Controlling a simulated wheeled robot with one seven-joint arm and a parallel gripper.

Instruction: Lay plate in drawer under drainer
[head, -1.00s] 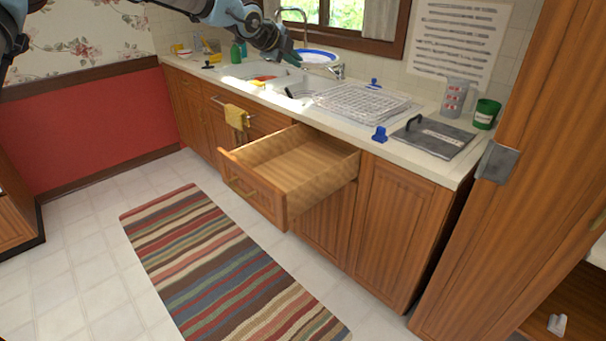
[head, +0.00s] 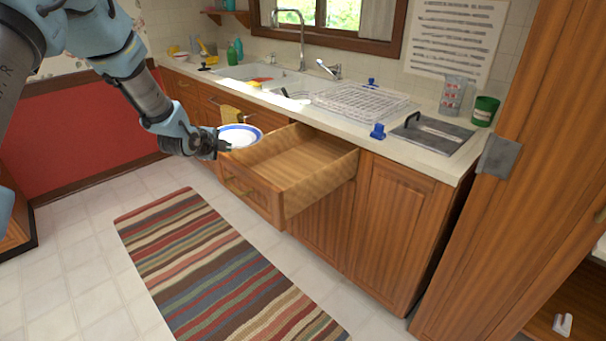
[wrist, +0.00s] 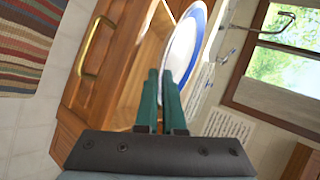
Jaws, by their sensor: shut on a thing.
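A white plate with a blue rim (head: 240,137) is held by my gripper (head: 224,147) at the left edge of the open drawer. In the wrist view the plate (wrist: 183,48) stands past the green fingers of my gripper (wrist: 165,78), which are shut on its edge. The wooden drawer (head: 285,203) is pulled out and looks empty inside. The wire drainer (head: 358,101) lies on the counter above and behind the drawer. The plate hides a small part of the drawer's left side.
A yellow cloth (head: 232,114) hangs on the cabinet front just behind the plate. The sink (head: 262,78) and tap (head: 300,35) lie further back. A blue object (head: 377,131) stands at the counter edge. A striped rug (head: 225,270) covers the floor in front.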

